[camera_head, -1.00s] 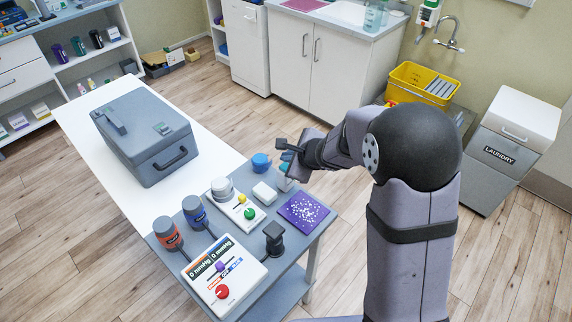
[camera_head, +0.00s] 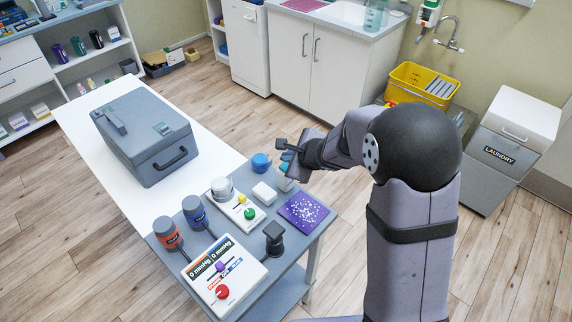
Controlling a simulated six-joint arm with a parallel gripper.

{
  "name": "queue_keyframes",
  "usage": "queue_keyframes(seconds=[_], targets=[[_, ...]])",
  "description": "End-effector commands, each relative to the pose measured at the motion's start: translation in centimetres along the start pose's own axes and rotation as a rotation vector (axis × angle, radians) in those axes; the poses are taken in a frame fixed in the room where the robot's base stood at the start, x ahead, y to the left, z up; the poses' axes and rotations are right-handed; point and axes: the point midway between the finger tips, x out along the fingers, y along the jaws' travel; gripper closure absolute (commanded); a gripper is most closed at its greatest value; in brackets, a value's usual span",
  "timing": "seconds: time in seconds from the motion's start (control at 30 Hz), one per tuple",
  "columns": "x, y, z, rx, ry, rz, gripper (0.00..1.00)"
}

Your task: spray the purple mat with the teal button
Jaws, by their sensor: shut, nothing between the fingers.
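The purple mat (camera_head: 316,217) lies at the right corner of the table, speckled with white spots. A small pale dispenser (camera_head: 284,184) stands behind the mat's left edge, with teal (camera_head: 286,157) showing at its top. My gripper (camera_head: 291,166) is shut and empty, right at the dispenser's top. It partly hides the teal part, and I cannot tell whether the fingertips touch it.
Beside the dispenser are a white block (camera_head: 264,194), a blue round container (camera_head: 261,162) and a panel with yellow and green knobs (camera_head: 241,213). A black knob stand (camera_head: 274,239), a pressure control box (camera_head: 224,277) and a grey case (camera_head: 146,140) share the table (camera_head: 88,132).

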Motion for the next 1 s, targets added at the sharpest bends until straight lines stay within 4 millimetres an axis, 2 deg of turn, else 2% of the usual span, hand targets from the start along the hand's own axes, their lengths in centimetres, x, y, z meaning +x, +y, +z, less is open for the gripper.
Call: queue_keyframes(seconds=[1.0], targets=[[0.62, 0.45, -0.44, 0.000, 0.000, 0.000, 1.00]])
